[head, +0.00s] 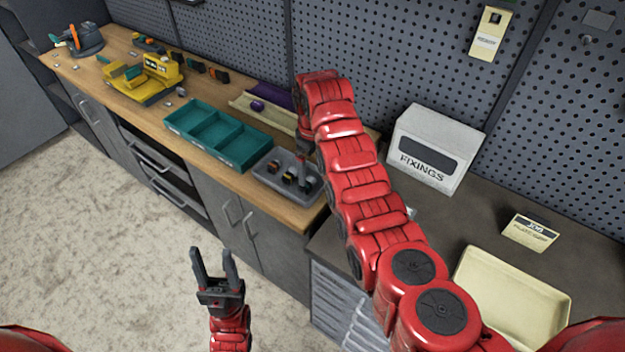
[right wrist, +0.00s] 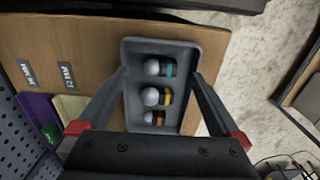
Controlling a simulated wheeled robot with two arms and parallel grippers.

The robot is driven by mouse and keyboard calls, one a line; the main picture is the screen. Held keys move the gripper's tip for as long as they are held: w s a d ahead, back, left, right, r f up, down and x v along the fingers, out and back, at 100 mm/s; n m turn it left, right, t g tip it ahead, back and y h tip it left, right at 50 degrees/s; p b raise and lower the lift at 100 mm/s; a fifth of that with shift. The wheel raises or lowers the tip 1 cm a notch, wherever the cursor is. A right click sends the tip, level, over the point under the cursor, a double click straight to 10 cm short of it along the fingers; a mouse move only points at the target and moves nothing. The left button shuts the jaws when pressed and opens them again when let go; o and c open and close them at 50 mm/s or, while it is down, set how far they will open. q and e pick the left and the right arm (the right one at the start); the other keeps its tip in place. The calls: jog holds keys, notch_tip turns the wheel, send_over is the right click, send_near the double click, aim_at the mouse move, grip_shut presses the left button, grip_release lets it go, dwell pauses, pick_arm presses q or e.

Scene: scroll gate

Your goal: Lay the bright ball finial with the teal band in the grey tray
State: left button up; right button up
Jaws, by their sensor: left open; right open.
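The grey tray (head: 266,178) stands on the wooden bench by its near right corner, and fills the middle of the right wrist view (right wrist: 165,44). Three finials with pale grey balls lie inside it in a row. The finial with the teal band (right wrist: 153,68) is nearest the tray's upper end there. The yellow-banded finial (right wrist: 151,96) is in the middle and the orange-banded finial (right wrist: 150,117) is closest to the palm. My right gripper (right wrist: 160,74) is open and empty above the tray, fingers either side of it. My left gripper (head: 214,252) is open and empty over the floor.
A teal compartment bin (head: 219,136) is left of the tray. Purple and cream chutes (head: 262,108) lie behind it. A yellow machine (head: 148,82) stands further left. A white FIXINGS box (head: 432,150) and a cream tray (head: 510,300) are on the dark counter at right.

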notch_tip(320, 180, up, 11)
jog(key=p, duration=0.5)
jog(key=shift+r, duration=0.2)
